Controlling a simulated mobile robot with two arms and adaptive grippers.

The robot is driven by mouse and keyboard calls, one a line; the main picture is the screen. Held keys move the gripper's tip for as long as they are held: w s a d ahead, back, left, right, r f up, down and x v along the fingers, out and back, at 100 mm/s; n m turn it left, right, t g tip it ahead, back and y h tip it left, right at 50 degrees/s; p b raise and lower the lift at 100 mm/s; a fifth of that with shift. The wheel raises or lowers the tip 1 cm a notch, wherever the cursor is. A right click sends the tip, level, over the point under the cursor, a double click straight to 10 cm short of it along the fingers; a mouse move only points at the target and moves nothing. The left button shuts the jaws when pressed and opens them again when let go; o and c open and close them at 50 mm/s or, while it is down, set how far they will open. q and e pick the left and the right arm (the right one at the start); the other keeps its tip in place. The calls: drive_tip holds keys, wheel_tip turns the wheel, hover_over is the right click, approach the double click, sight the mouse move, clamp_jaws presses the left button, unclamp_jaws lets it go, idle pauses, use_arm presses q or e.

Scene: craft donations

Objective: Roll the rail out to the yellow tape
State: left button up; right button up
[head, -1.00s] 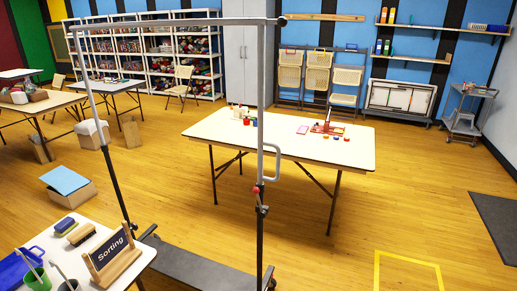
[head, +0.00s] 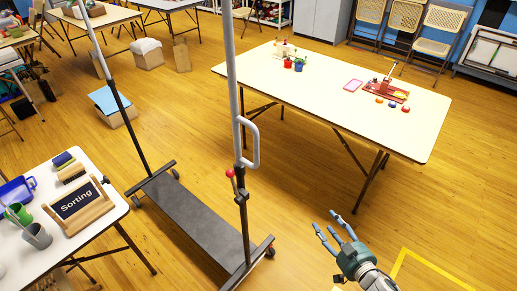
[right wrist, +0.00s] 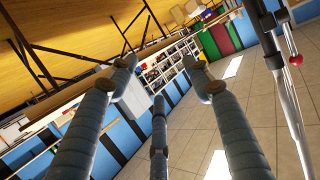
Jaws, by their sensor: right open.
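The rail (head: 237,125) is a tall wheeled garment rack with grey posts, a dark base shelf (head: 195,215) and castors. It stands upright in the middle of the head view, its top out of frame. A grey D-shaped handle (head: 254,142) and a red knob (head: 230,173) are on its nearer post. The yellow tape (head: 400,262) marks the floor at the lower right. My right gripper (head: 330,232) is open and empty, right of the rail and apart from it. In the right wrist view its fingers (right wrist: 165,75) are spread, with a post and red knob (right wrist: 296,60) at the right. My left gripper is not in view.
A long cream table (head: 330,85) with craft items stands behind and right of the rail. A small table (head: 110,215) with a "Sorting" sign (head: 78,201) stands at the left. Wooden floor is open between the rail and the tape.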

drive_tip(key=w+a+r+n+y, duration=0.1)
drive_tip(key=a+r+y, duration=0.15)
drive_tip(key=r, duration=0.45)
drive_tip(key=w+a+r+n+y, duration=0.2)
drive_tip(key=a+r, duration=0.1)
drive_tip(key=r, duration=0.4)
drive_tip(key=n+g+y, duration=0.3)
drive_tip(key=n+y, duration=0.1)
drive_tip(key=y, duration=0.1)
approach(257, 163)
wheel_tip(257, 163, up, 5)
drive_tip(key=s+d, duration=0.1)
drive_tip(key=d, duration=0.1)
drive_tip(key=shift+h, duration=0.35)
drive_tip(key=b+x, duration=0.2)
drive_tip(key=x, duration=0.4)
drive_tip(key=shift+a+f, duration=0.15)
drive_tip(key=p+x, duration=0.2)
drive_tip(key=x, duration=0.4)
drive_tip(key=shift+w+a, duration=0.2)
drive_tip(key=shift+w, duration=0.05)
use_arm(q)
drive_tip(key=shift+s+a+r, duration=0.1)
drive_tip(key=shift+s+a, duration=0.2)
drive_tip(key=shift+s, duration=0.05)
use_arm(e)
drive_tip(key=shift+c, duration=0.5)
